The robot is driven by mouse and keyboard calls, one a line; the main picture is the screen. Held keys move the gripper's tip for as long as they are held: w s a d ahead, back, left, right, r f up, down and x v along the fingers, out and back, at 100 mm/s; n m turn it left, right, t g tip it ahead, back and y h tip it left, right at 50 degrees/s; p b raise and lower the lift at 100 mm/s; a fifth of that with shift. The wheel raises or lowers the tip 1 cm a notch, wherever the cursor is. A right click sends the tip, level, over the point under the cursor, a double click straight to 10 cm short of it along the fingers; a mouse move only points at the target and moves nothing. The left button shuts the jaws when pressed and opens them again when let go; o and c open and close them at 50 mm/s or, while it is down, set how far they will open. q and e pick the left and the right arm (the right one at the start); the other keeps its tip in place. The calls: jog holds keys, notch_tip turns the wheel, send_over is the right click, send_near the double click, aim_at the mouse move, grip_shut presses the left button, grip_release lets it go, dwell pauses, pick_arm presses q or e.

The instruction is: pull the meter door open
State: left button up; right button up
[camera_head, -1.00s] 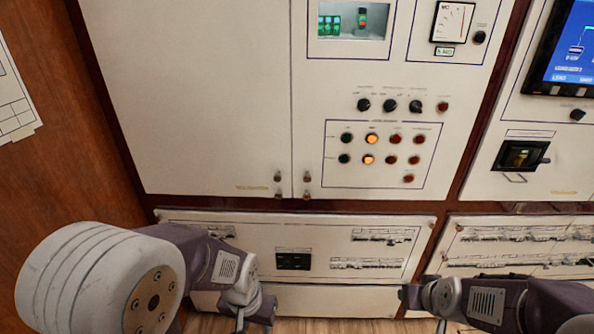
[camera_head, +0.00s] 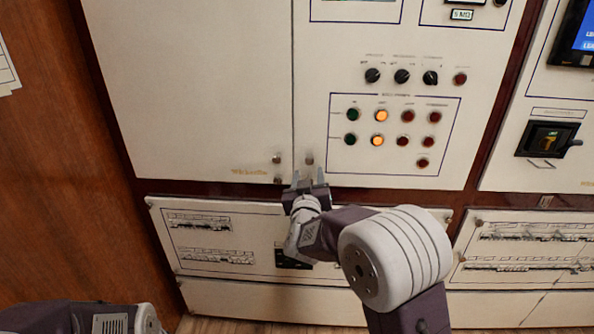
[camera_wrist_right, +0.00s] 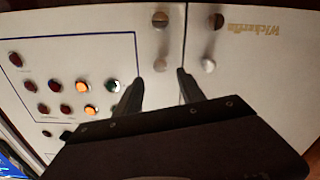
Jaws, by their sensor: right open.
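The meter door is taken to be the right-hand white door (camera_head: 312,100), with lamps and dials. It looks shut, flush with the blank left door across a thin seam. Its upper knob (camera_head: 309,159) shows near its lower left corner. Its lower knob is hidden by my right gripper in the head view but shows in the right wrist view (camera_wrist_right: 160,65). My right gripper (camera_head: 308,178) is open, fingers pointing at that corner. In the wrist view, the lower knob lies just beyond and between the fingertips (camera_wrist_right: 159,90); contact cannot be told. My left gripper is out of view.
The left door (camera_head: 190,80) has two small knobs of its own (camera_head: 277,159) close beside the seam. A lower panel (camera_head: 190,262) lies below, under a dark red frame. A brown wooden wall (camera_head: 50,190) stands at the left.

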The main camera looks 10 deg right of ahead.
aim_at(309, 161)
jog(key=p+x, duration=0.2)
jog(key=x, duration=0.1)
jog(key=shift+w+r+p, duration=0.2)
jog(key=shift+r+p, duration=0.05)
jog(key=shift+p, duration=0.1)
jog(key=x, duration=0.4)
jog(key=shift+w+d+f, duration=0.2)
jog(key=shift+w+f, duration=0.1)
jog(key=shift+w, duration=0.05)
jog(key=shift+w+d, duration=0.1)
jog(key=shift+w, duration=0.4)
grip_shut()
